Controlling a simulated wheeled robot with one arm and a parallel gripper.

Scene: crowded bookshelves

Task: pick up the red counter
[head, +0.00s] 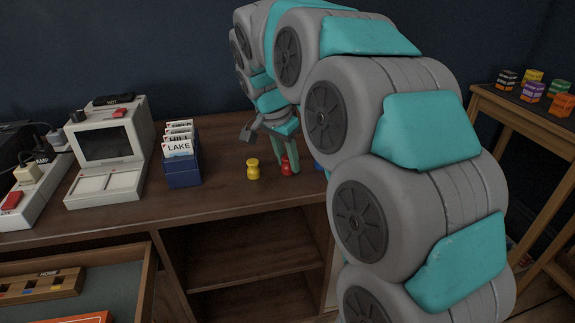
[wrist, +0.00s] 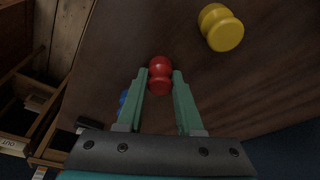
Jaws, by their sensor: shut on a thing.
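The red counter (wrist: 160,72) is between the tips of my gripper (wrist: 160,84) in the wrist view, with a finger against each side. In the head view my gripper (head: 288,168) points down at the cabinet top, and the red counter (head: 287,168) shows partly behind the fingers. The gripper is shut on the red counter. The counter appears at or very near the wooden surface; I cannot tell whether it is lifted.
A yellow counter (head: 253,169) stands just left of my gripper. A blue counter (head: 319,166) is mostly hidden by my arm at the right. A blue card box (head: 183,168) and a grey machine (head: 108,150) stand further left. An open drawer (head: 120,270) lies below.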

